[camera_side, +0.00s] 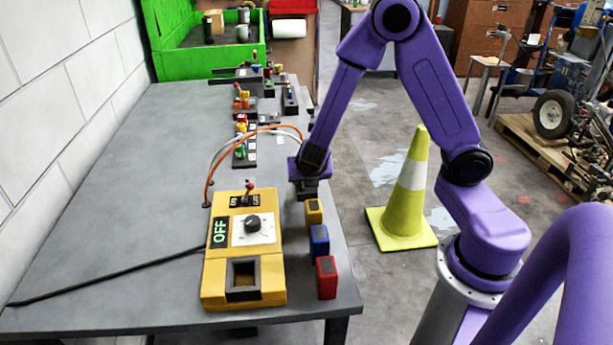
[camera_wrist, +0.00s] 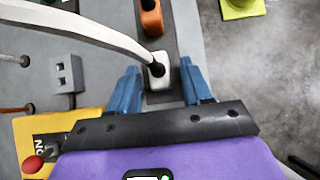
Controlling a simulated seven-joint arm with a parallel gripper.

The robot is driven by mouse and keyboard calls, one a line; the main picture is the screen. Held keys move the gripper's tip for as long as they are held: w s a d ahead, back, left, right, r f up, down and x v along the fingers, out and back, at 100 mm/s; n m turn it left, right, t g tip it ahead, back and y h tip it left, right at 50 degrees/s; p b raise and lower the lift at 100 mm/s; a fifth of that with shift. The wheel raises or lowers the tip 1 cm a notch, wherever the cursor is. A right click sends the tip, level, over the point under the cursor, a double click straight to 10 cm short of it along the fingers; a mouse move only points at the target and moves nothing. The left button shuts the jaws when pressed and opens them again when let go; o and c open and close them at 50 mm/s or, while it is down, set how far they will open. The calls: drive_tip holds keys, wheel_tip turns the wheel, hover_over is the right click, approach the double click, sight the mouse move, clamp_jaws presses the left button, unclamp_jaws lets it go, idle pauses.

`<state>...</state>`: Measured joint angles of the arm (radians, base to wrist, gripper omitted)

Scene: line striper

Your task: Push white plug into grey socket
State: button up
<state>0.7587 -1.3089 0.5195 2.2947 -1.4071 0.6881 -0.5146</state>
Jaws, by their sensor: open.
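In the wrist view, the white plug (camera_wrist: 158,76) stands on a dark strip with its white cable running off to the upper left. My gripper (camera_wrist: 160,82) is open, with one blue finger on each side of the plug; I cannot tell whether either touches it. A small grey block with dark openings (camera_wrist: 66,74), apparently the grey socket, lies to the left, apart from the plug. In the side view, my gripper (camera_side: 311,190) is low over the table's right edge. The plug is hidden there, and I cannot pick out the socket.
An orange plug (camera_wrist: 151,18) stands beyond the white one on the strip. A yellow switch box (camera_side: 243,275) and blue (camera_side: 319,243) and red (camera_side: 326,278) blocks stand nearer the side camera. Orange and white cables arch beside my gripper. The table's left part is mostly clear.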

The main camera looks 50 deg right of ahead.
clamp_jaws()
drive_tip(key=shift+r, duration=0.7)
idle(0.3)
drive_tip(key=shift+r, duration=1.7)
drive_tip(key=shift+w, duration=0.1)
drive_tip(key=w+a+r, duration=0.4)
drive_tip(key=w+a, duration=0.5)
drive_tip(key=w, duration=0.3)
drive_tip(key=shift+f, duration=2.95)
